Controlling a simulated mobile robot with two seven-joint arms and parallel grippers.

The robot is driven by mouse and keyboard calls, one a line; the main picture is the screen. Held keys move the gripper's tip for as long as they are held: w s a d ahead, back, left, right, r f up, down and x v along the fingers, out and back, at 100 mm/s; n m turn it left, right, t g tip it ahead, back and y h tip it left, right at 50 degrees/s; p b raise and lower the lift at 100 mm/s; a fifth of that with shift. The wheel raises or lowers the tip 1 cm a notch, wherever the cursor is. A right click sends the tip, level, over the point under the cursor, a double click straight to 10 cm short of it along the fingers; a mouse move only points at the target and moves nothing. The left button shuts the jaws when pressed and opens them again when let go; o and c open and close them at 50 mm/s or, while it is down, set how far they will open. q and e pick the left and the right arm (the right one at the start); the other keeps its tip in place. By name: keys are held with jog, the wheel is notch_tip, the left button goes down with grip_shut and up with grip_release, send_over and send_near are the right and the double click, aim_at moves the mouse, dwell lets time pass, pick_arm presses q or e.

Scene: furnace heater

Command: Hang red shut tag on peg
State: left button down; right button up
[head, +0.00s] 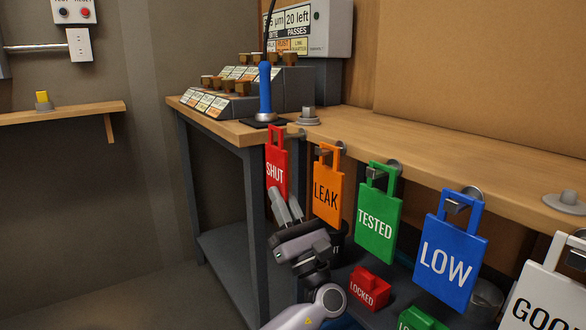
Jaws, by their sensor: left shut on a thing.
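The red SHUT tag (276,173) is upright at the left end of a row of tags along the bench's front edge. My left gripper (284,203) is shut on its lower end, coming from below. The tag's open handle loop is at the top, beside a round grey peg (298,134) on the bench edge. The peg's stub reaches toward the loop, but I cannot tell whether it passes through it. My right gripper is not in view.
Orange LEAK (327,190), green TESTED (377,218), blue LOW (446,255) and white (545,297) tags hang on pegs to the right. A blue-handled tool (265,88) stands on the wooden bench (400,145). A red LOCKED block (369,288) sits below.

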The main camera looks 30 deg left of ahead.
pick_arm(q)
jog(key=s+p, duration=0.1)
jog(key=s+a+p, duration=0.1)
jog(key=s, duration=0.1)
jog(key=shift+s+a, duration=0.15)
jog(key=shift+a, duration=0.05)
dwell(0.4)
jog(key=shift+d, duration=0.1)
